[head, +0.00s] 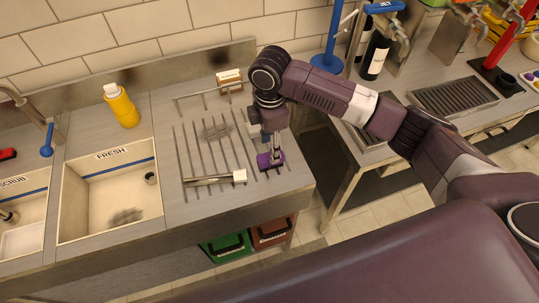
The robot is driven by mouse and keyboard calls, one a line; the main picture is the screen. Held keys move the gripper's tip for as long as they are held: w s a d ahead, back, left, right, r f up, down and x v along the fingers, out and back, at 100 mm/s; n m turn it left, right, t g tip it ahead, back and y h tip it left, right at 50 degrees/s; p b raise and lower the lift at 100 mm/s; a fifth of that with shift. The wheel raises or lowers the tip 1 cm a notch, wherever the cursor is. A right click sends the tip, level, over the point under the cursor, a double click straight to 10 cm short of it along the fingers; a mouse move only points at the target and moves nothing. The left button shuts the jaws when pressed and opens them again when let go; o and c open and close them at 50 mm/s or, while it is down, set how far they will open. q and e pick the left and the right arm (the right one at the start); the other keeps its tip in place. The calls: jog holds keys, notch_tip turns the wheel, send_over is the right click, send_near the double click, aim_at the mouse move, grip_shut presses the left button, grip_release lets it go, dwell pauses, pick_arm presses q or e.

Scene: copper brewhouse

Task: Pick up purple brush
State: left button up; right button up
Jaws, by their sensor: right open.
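The purple brush (264,161) lies on the ribbed drainer part of the grey sink counter, right of the basins. My right gripper (273,155) points down right over it, with its fingers at the brush. The gripper is open, and its fingers hide part of the brush. I cannot tell whether the fingers touch it. My left gripper is not in the head view.
A metal tube with a pale end (215,179) lies left of the brush. A scouring pad (215,131) and a small box (229,78) are behind. The FRESH basin (110,185) and a yellow bottle (120,106) are further left. Green and red crates (228,247) sit below.

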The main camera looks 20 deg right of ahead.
jog(key=f+p, duration=0.1)
jog(key=f, duration=0.2)
jog(key=shift+s+d+f+p, duration=0.1)
jog(key=shift+s+f+p, duration=0.1)
jog(key=shift+f+p, duration=0.15)
jog(key=shift+w+f, duration=0.3)
jog(key=shift+f, duration=0.5)
jog(key=shift+s, duration=0.15)
jog(key=shift+c, duration=0.4)
jog(key=c, duration=0.5)
grip_shut()
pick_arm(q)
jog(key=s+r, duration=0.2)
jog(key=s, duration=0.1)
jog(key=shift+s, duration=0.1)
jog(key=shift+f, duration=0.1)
pick_arm(e)
jog(key=shift+r, duration=0.1)
